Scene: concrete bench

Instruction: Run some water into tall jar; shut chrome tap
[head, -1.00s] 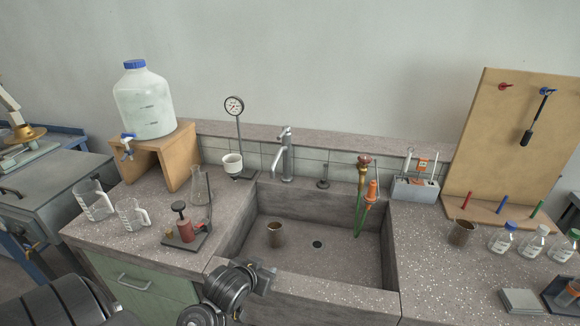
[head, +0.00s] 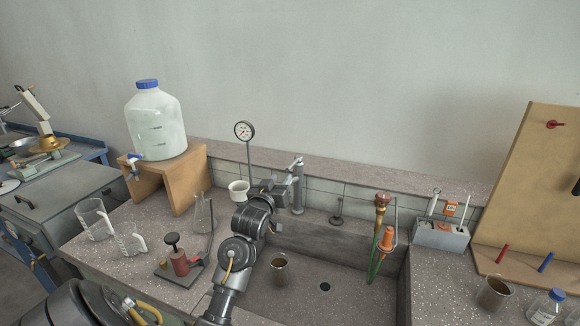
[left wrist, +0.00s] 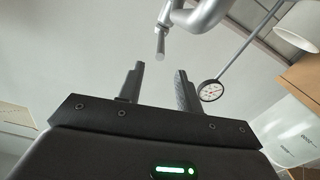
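The chrome tap (head: 297,190) stands upright at the back left of the sink; its metal also shows at the top of the left wrist view (left wrist: 205,14), with a thin rod hanging above the gap between my fingers. My left gripper (head: 281,184) is at the tap's upper part, open and with nothing between its fingers; the fingers show apart in the left wrist view (left wrist: 159,88). A brownish glass jar (head: 279,270) stands upright in the sink, in front of the tap. I cannot make out any water running. My right gripper is not in view.
The sink (head: 335,300) has a drain right of the jar. A brass valve (head: 381,210) with a green hose stands right of the tap. A gauge stand (head: 244,130), a flask (head: 203,212) and a red device (head: 179,262) stand left of my arm. Another brownish jar (head: 493,293) is on the right counter.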

